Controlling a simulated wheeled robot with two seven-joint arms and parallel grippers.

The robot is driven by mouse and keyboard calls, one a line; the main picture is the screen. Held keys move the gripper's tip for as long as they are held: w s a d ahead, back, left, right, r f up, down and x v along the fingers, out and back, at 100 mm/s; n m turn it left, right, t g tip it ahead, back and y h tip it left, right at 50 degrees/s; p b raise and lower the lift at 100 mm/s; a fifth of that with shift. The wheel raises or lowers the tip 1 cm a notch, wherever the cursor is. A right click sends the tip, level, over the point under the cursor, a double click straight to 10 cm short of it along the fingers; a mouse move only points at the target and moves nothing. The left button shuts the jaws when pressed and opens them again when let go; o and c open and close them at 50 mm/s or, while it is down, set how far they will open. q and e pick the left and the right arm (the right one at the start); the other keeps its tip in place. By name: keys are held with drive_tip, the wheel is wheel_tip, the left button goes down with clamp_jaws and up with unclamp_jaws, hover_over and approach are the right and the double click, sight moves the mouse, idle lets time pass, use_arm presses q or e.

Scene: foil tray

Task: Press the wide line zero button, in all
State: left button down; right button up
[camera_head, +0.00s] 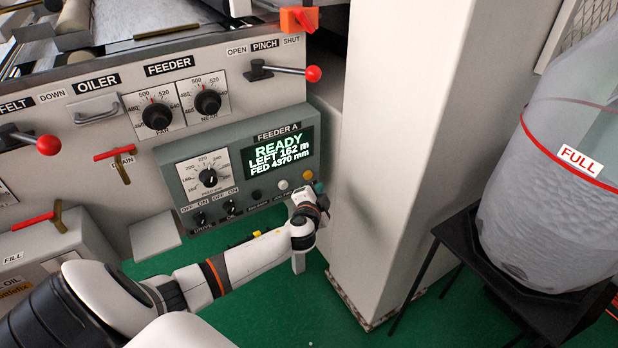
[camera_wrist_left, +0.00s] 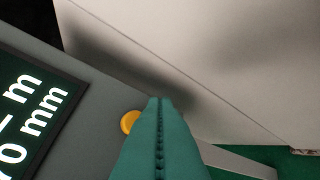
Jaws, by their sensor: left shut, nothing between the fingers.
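Below the display are a white round button (camera_head: 283,185) and a yellow round button (camera_head: 308,175). Their small labels are not readable, so I cannot tell which one is the line zero button. My left gripper (camera_head: 319,187) is shut and empty at the panel's right end, close to the yellow button. In the left wrist view its teal fingertips (camera_wrist_left: 160,101) are just right of the yellow button (camera_wrist_left: 130,122); contact cannot be told.
The panel also has a round dial (camera_head: 209,178) and DRIVE and OIL switches. A pale column (camera_head: 395,150) stands close to the right of my gripper. A red-ball PINCH lever (camera_head: 313,73) is above. A bag marked FULL (camera_head: 560,180) stands at the far right.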

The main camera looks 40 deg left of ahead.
sight(308, 175)
use_arm(q)
drive_tip(key=shift+w+a, duration=0.3)
drive_tip(key=shift+a, duration=0.35)
drive_tip(key=shift+w+a, duration=0.25)
drive_tip(key=shift+a, duration=0.35)
use_arm(e)
drive_tip(key=shift+w+a+r, duration=0.1)
drive_tip(key=shift+w+r, duration=0.55)
drive_tip(key=shift+w, duration=0.1)
use_arm(q)
drive_tip(key=shift+a, duration=0.1)
idle(0.3)
drive_tip(key=shift+w+a+b, duration=0.15)
drive_tip(key=shift+a+b, duration=0.15)
use_arm(e)
drive_tip(key=shift+w+r, duration=0.35)
drive_tip(key=shift+w, duration=0.15)
use_arm(q)
drive_tip(key=shift+a, duration=0.15)
use_arm(e)
drive_tip(key=shift+s+f, duration=0.15)
drive_tip(key=shift+s, duration=0.15)
